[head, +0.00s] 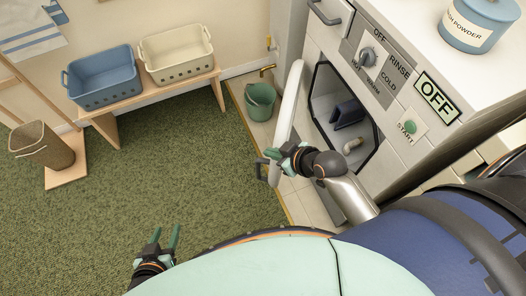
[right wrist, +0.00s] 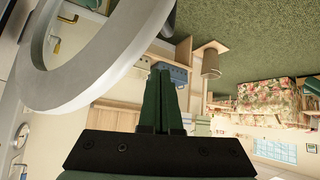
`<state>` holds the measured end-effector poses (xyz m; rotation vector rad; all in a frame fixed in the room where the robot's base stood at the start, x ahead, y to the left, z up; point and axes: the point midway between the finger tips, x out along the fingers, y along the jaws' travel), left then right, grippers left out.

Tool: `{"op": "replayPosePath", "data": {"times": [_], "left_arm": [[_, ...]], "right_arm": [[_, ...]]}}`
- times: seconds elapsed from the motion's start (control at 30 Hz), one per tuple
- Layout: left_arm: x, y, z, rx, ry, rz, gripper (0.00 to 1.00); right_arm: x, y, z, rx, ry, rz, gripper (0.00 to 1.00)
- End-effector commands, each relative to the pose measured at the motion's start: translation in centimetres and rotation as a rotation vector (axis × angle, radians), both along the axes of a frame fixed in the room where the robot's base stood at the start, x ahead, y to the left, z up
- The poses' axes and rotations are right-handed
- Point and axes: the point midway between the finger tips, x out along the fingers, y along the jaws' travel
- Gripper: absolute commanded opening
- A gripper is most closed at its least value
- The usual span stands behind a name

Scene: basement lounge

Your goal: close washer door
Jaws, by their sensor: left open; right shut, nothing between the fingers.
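The washer (head: 400,75) stands at the right of the head view, its dark opening (head: 345,110) uncovered. Its white door (head: 287,105) stands open, seen nearly edge-on, left of the opening. In the right wrist view the door is a big pale ring (right wrist: 62,98) at the left. My right gripper (head: 274,160) is shut and empty at the near end of the door, beside a grey handle-like part (head: 262,172); I cannot tell whether they touch. Its closed fingers also show in the right wrist view (right wrist: 163,85). My left gripper (head: 168,238) is open and empty above the carpet.
Dark blue (head: 347,113) and pale (head: 352,146) items lie inside the washer. A green bucket (head: 260,101) stands behind the door. A bench (head: 150,88) holds a blue basket (head: 103,78) and a cream basket (head: 176,54). The carpet (head: 190,170) left of the door is clear.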

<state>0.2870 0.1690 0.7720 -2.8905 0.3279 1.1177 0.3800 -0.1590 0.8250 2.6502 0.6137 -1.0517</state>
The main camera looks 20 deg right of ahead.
Motion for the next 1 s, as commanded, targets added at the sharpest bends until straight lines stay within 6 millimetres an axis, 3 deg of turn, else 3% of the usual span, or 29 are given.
{"op": "replayPosePath", "data": {"times": [0.07,0.17,0.7,1.0], "left_arm": [[-0.2,0.0,0.1,-0.001,0.007,0.002,0.50],[-0.2,0.0,-0.1,-0.001,0.009,0.002,0.50],[-0.2,0.0,-1.3,-0.001,0.007,0.002,0.50],[-0.1,0.0,-1.4,0.000,0.006,0.001,0.50]], "right_arm": [[-1.2,0.0,-0.6,0.024,0.052,-0.015,0.00],[-1.2,0.1,-1.4,0.033,0.071,-0.019,0.00],[3.8,2.6,-7.2,0.027,0.065,-0.016,0.00],[4.7,3.0,-8.1,0.026,0.063,-0.016,0.00]]}}
